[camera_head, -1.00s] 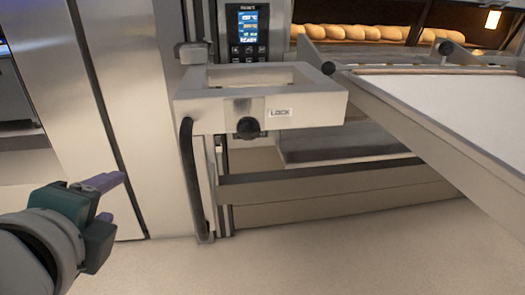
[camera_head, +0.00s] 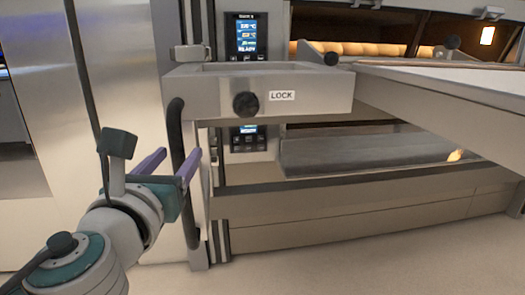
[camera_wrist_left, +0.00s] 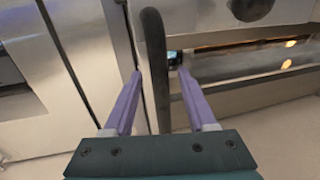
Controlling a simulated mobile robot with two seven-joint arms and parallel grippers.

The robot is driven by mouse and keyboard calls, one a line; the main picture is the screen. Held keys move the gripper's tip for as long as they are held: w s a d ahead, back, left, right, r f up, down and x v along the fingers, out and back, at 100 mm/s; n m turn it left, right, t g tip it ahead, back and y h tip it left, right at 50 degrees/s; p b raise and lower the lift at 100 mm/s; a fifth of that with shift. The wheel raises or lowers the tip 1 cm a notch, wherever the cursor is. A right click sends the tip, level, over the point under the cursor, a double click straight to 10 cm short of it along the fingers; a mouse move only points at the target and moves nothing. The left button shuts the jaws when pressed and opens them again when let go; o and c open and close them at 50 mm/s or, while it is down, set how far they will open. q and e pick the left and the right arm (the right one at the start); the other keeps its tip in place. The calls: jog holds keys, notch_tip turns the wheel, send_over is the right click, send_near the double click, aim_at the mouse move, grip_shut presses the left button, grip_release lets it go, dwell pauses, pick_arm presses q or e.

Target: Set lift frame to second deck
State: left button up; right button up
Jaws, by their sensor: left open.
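The lift frame (camera_head: 320,92) is a grey metal frame with a black knob (camera_head: 246,104) and a LOCK label. A black vertical handle (camera_head: 177,130) hangs at its left side. My left gripper (camera_head: 172,160) is open, with its two purple fingers at the height of the handle. In the left wrist view the handle (camera_wrist_left: 154,70) stands between the spread fingers (camera_wrist_left: 160,78); I cannot tell whether they touch it. The right gripper is not in view.
An upper deck with loaves (camera_head: 375,50) glows behind the frame. A lower deck (camera_head: 370,152) lies below it. A control panel (camera_head: 246,36) is above the frame. A light-topped loader (camera_head: 450,75) extends right. Floor is clear at the bottom right.

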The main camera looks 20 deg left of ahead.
pick_arm(q)
jog(key=shift+w+a, duration=0.25)
jog(key=shift+w, duration=0.45)
grip_shut()
dwell(1.0)
